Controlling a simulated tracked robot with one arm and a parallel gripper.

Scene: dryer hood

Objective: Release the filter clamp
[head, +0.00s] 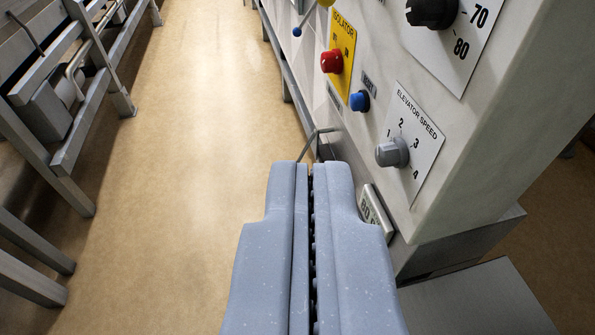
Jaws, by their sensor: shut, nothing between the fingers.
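My gripper (311,166) is shut and empty, its blue-grey fingers pointing away from me along the left side of a pale machine cabinet (470,195). A thin bent grey metal lever (315,137) shows just beyond the fingertips, low on the cabinet's side. Its lower end runs down close to the fingertips. I cannot tell whether they touch. I also cannot tell for sure whether this lever is the filter clamp; no other clamp can be made out.
The cabinet carries a red isolator knob (331,62), a blue button (359,101), a grey elevator speed knob (392,152) and a black dial (431,11). A metal box (475,300) is at lower right. Metal frames (75,110) stand left. The floor (195,150) between is clear.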

